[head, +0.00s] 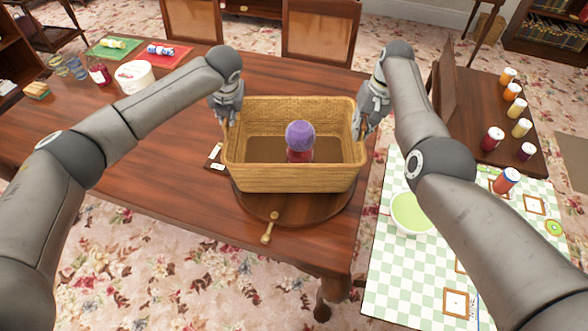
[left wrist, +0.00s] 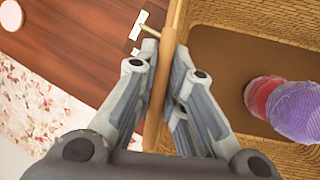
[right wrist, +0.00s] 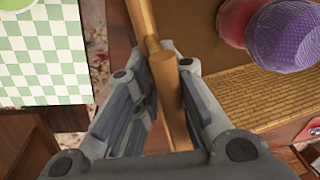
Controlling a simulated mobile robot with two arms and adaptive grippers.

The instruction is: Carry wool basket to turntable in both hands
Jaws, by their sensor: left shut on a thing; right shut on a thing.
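The wool basket (head: 290,180) is a tan woven rectangular box. In the head view it is above or on the round dark wooden turntable (head: 290,208); I cannot tell whether it touches. A purple wool ball (head: 300,134) and a red one (head: 299,156) lie inside, also seen in the left wrist view (left wrist: 300,108). My left gripper (head: 228,115) is shut on the basket's left rim (left wrist: 165,75). My right gripper (head: 363,122) is shut on its right rim (right wrist: 165,85). The basket looks about level. It hides most of the turntable.
The turntable sits at the right end of the brown wooden table (head: 150,150). A brass-coloured handle (head: 268,230) is in front of it. A white tub (head: 134,76) and jars stand at the far left. A checkered cloth (head: 400,265) with a green bowl (head: 412,212) is at the right.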

